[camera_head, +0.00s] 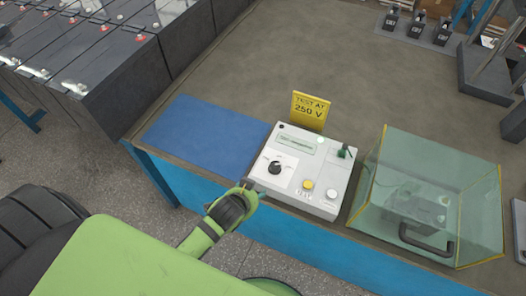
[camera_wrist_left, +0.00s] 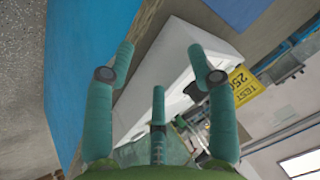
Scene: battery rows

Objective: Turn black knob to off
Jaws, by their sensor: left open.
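The black knob (camera_head: 274,168) is a round dial on a white panel at the left of the white tester box (camera_head: 322,203), which stands at the table's front edge. My left gripper (camera_head: 250,189) is in front of the box's left front corner, a little short of the knob in the head view. In the left wrist view its green fingers (camera_wrist_left: 160,65) are spread apart and empty, with the white box (camera_wrist_left: 190,60) beyond them. A dark shape beside the right finger there may be the knob; I cannot tell. My right gripper is not in view.
A yellow "TEST AT 250 V" sign (camera_head: 309,111) stands behind the box. A blue mat (camera_head: 205,138) lies left of it. A clear case (camera_head: 440,165) with a device inside stands to the right. Black battery units (camera_head: 110,75) are at upper left. The table behind is mostly clear.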

